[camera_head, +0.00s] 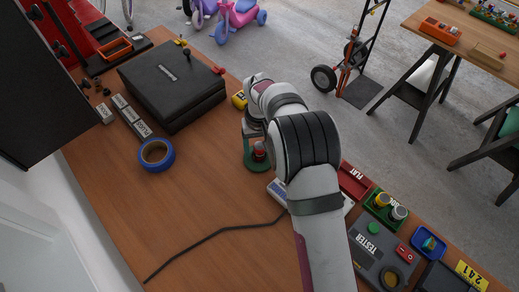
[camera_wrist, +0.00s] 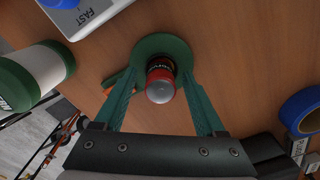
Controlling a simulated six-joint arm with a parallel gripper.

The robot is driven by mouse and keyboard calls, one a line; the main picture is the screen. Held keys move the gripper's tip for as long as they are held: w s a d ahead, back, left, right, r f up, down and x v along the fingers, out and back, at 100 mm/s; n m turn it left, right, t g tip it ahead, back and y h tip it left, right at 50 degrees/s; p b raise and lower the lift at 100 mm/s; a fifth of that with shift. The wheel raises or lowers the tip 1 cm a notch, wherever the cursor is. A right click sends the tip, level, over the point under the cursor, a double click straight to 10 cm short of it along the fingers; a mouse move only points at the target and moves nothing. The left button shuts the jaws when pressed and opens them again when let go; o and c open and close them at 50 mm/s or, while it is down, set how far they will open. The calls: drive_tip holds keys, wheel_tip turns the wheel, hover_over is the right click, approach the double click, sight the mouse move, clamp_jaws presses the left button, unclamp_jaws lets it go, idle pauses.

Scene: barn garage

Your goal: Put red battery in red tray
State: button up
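The red battery (camera_wrist: 160,84) stands upright on a round green base (camera_wrist: 163,43) in the wrist view. In the head view the battery (camera_head: 259,150) shows partly beneath my gripper (camera_head: 255,143). In the wrist view my gripper (camera_wrist: 159,76) is open. Its green fingers are on either side of the battery, with gaps visible between them and it. The red tray (camera_head: 352,181), lettered FLAT, lies right of my arm in the head view. My arm hides part of the table near it.
A green tray (camera_head: 377,217) holding batteries and a grey tester (camera_head: 375,258) sit at the right. A white-and-blue device (camera_head: 278,192) is partly hidden behind my arm. Blue tape (camera_head: 156,155) and a black case (camera_head: 172,85) stand left. A black cable (camera_head: 215,235) crosses the table.

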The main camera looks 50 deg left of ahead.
clamp_jaws()
drive_tip(key=shift+r, duration=0.1)
